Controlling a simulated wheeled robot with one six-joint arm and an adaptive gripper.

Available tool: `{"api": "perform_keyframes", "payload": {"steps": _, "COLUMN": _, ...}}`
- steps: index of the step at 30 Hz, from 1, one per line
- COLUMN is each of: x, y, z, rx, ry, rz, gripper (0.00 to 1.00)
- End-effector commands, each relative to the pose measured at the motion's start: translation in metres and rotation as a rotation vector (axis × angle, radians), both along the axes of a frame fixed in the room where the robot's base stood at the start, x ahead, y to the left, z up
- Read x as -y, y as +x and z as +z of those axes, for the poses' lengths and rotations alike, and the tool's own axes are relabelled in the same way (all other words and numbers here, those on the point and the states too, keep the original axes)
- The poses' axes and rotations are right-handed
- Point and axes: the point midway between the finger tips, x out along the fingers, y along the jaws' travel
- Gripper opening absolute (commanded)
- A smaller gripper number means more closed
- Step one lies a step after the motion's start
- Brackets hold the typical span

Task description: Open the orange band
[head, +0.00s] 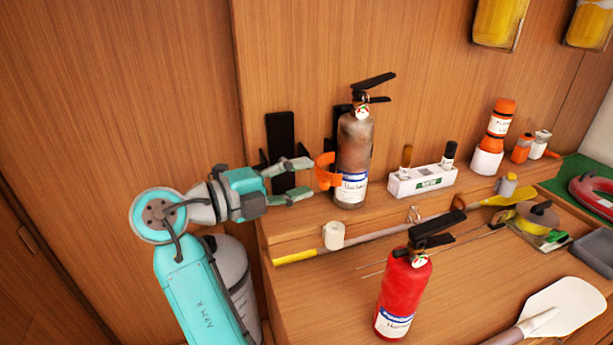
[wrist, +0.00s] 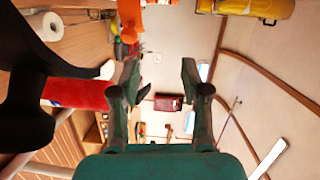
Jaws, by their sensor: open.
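The orange band (head: 325,172) shows in the head view as a curved strip at the left side of a worn grey-brown fire extinguisher (head: 354,150), which stands upright against the wooden wall. I cannot tell whether the band is latched. My gripper (head: 309,178) is left of the band, its two fingers apart and pointing right towards it. Nothing shows between the fingers, and I see no clear contact. In the wrist view my gripper (wrist: 161,80) is open and empty. An orange piece (wrist: 128,27) shows at the top there; I cannot tell if it is the band.
Black brackets (head: 281,140) are on the wall behind my gripper. A red extinguisher (head: 403,295) stands on the lower surface, also showing in the wrist view (wrist: 75,94). A white holder (head: 422,182) with two bottles is to the right. A yellow-ended pole (head: 375,232) lies in front.

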Motion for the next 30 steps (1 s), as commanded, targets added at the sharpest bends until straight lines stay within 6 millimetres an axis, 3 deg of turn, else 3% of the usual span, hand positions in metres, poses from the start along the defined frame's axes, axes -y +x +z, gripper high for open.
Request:
{"api": "perform_keyframes", "payload": {"steps": 15, "x": -0.007, "y": -0.003, "z": 0.0, "rx": 0.001, "ry": -0.001, "rz": 0.0, "gripper": 0.46}}
{"api": "perform_keyframes", "payload": {"steps": 16, "x": -0.007, "y": -0.003, "z": 0.0, "rx": 0.001, "ry": -0.001, "rz": 0.0, "gripper": 0.44}}
{"api": "perform_keyframes", "payload": {"steps": 21, "x": -0.005, "y": -0.002, "z": -0.003, "rx": -0.041, "ry": -0.023, "rz": 0.02, "gripper": 0.01}}
{"api": "perform_keyframes", "payload": {"steps": 30, "x": 0.003, "y": 0.01, "z": -0.023, "rx": -0.368, "ry": -0.263, "rz": 0.199, "gripper": 0.0}}
